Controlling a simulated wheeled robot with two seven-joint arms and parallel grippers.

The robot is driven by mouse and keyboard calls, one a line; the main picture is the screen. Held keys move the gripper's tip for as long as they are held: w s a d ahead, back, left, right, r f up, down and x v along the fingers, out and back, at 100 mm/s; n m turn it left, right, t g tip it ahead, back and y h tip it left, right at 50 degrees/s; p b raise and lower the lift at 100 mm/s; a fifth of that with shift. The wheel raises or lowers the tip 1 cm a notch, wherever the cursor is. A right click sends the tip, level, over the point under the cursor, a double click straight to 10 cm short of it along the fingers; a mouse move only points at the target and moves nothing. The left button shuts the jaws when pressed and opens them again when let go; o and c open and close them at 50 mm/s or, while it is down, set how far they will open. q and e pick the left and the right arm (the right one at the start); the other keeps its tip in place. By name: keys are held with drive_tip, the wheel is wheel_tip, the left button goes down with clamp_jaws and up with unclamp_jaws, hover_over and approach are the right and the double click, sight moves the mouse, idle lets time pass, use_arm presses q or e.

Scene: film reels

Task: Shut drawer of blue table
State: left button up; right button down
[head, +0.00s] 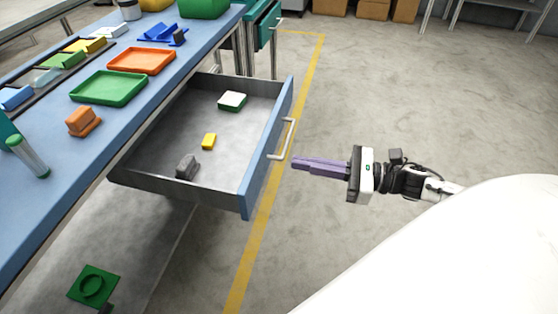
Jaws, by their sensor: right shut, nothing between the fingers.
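The blue table (32,218) runs along the left of the head view. Its drawer (147,187) is pulled out, with grey walls and a blue front panel. A silver bar handle (281,140) is on the front panel. Inside the drawer lie a green block with a white top (232,100), a small yellow block (209,141) and a grey block (187,165). My right gripper (295,163) is shut and empty, its purple fingers pointing left at the drawer front, just right of the handle's lower end. My left gripper is not in view.
On the tabletop are a green tray (109,88), an orange tray (142,60), an orange block (83,121) and a green-capped tube (27,156). A green part (93,286) lies low down, below the tabletop. The floor (420,100) right of the drawer is clear.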

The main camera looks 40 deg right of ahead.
sight(264, 156)
drive_tip(key=shift+b+x, duration=0.4)
drive_tip(key=shift+x, duration=2.75)
